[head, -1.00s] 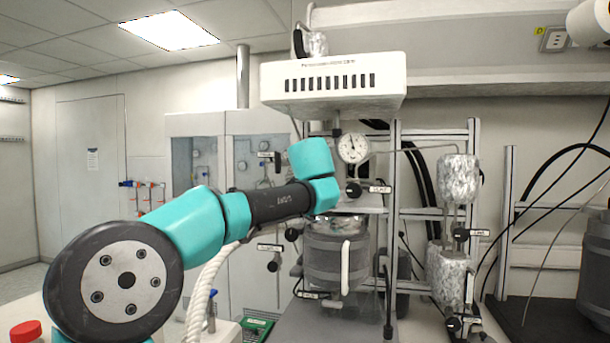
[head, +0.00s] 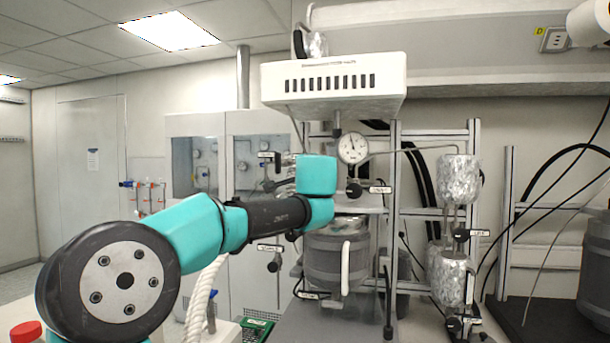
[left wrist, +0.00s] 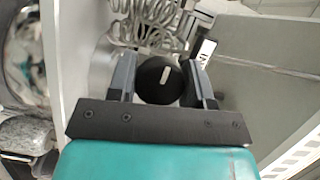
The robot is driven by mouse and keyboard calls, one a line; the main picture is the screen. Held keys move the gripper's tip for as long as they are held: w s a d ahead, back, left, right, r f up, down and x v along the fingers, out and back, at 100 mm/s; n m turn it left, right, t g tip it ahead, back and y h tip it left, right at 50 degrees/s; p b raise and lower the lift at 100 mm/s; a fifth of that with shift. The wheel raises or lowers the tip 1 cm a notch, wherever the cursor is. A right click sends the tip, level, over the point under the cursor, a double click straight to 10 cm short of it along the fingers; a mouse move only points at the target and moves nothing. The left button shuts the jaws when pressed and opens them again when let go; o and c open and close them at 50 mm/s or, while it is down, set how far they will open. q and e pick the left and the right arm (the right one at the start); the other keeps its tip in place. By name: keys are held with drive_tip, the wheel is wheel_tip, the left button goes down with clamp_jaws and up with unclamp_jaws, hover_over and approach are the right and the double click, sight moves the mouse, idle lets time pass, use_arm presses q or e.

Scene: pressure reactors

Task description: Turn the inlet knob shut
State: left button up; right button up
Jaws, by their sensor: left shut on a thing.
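A round black knob (left wrist: 165,84) with a short white pointer mark sits between the fingers of my left gripper (left wrist: 160,70) in the left wrist view. The mark is nearly upright, tilted slightly right. The fingers are shut on the knob's two sides. A small white tag (left wrist: 206,48) beside it is too small to read, so I cannot confirm it is the inlet knob. In the head view my teal and black left arm reaches up beside the reactor, with its gripper partly hidden by the wrist. My right gripper is not in view.
The grey reactor vessel (head: 330,262) stands below my wrist. A pressure gauge (head: 352,148) and another black knob (head: 354,189) are close on the right. A white vented housing (head: 335,82) hangs above. Coiled tubing (left wrist: 145,28) lies beyond the gripped knob.

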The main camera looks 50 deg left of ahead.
use_arm(q)
drive_tip(key=o, duration=0.9)
drive_tip(key=shift+d, duration=0.1)
drive_tip(key=v, duration=1.7)
drive_tip(key=shift+s, duration=0.15)
